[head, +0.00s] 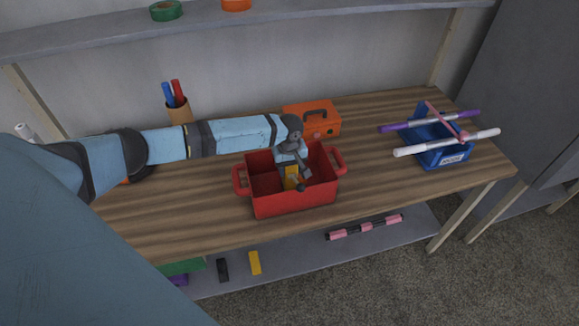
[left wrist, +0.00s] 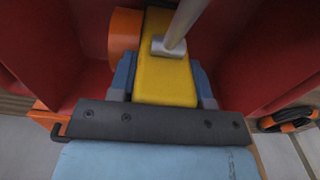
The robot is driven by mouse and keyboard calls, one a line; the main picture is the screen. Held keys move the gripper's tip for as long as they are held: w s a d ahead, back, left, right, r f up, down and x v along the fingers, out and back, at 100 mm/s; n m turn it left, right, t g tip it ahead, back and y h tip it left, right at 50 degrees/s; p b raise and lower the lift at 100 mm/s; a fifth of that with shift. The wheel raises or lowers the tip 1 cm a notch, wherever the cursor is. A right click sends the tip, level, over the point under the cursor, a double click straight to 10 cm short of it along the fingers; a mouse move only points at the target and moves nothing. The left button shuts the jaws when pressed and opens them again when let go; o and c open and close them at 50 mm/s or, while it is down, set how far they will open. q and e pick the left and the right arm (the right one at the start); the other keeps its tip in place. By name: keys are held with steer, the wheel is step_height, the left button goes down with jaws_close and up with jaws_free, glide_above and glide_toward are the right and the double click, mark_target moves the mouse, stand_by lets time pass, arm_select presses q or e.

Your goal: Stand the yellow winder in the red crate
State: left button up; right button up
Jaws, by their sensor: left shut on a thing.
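The red crate (head: 295,204) stands on the wooden table, open at the top with a handle at each end. My left gripper (head: 290,167) reaches down into it and is shut on the yellow winder (head: 291,180). In the left wrist view the yellow winder (left wrist: 165,80) sits between the two blue fingers of my gripper (left wrist: 163,88), with a grey rod and an orange round part beside it. Red crate walls (left wrist: 40,60) surround it. The winder's lower end is hidden, so I cannot tell whether it touches the crate floor. My right gripper is not in view.
An orange toolbox (head: 318,118) stands just behind the crate. A cup of markers (head: 178,110) is at the back left. A blue bin (head: 440,157) with long rods across it is at the right. Table between crate and bin is clear.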

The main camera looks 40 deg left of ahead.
arm_select(q)
steer(key=o, duration=1.2)
step_height(320, 180, up, 14)
steer(key=shift+f+b, duration=0.1)
steer(key=shift+b, duration=0.45)
steer(key=shift+s, duration=0.1)
